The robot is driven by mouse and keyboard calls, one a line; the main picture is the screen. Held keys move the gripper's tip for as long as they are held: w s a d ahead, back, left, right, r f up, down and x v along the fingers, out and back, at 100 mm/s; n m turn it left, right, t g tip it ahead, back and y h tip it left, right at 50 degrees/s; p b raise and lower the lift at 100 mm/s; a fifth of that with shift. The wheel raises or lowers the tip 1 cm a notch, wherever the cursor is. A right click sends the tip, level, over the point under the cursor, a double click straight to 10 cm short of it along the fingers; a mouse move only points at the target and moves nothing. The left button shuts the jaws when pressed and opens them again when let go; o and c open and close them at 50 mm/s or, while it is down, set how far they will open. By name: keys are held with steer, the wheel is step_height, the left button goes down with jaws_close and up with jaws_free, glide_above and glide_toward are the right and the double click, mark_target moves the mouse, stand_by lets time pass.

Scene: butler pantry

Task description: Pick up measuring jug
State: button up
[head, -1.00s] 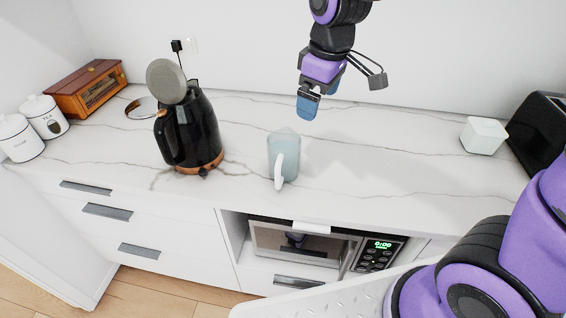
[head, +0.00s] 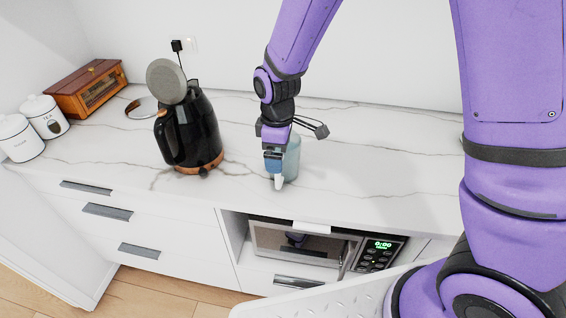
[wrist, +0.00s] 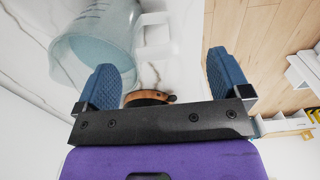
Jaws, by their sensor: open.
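The measuring jug (head: 293,163) is a pale blue, see-through vessel standing upright on the marble counter, with a white handle at its front. In the head view my gripper (head: 275,162) is in front of it, hiding much of its body and handle. In the wrist view the jug (wrist: 95,45) is at the upper left, and its white handle (wrist: 153,38) lies between the blue fingers of my gripper (wrist: 162,62). The fingers are spread apart, with a visible gap on the handle's right side. One finger overlaps the jug's wall in the picture; I cannot tell whether they touch.
A black kettle (head: 200,130) with a copper base stands left of the jug. White canisters (head: 45,116) and a wooden bread box (head: 88,88) are at the far left. The counter's front edge is close to the jug, above a microwave (head: 305,245). The counter right of the jug is clear.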

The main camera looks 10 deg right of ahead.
steer(key=shift+w+d+f, duration=0.1)
steer(key=shift+d+f, duration=0.05)
steer(key=shift+f, duration=2.6)
steer(key=c, duration=1.5)
steer(key=shift+r, duration=0.1)
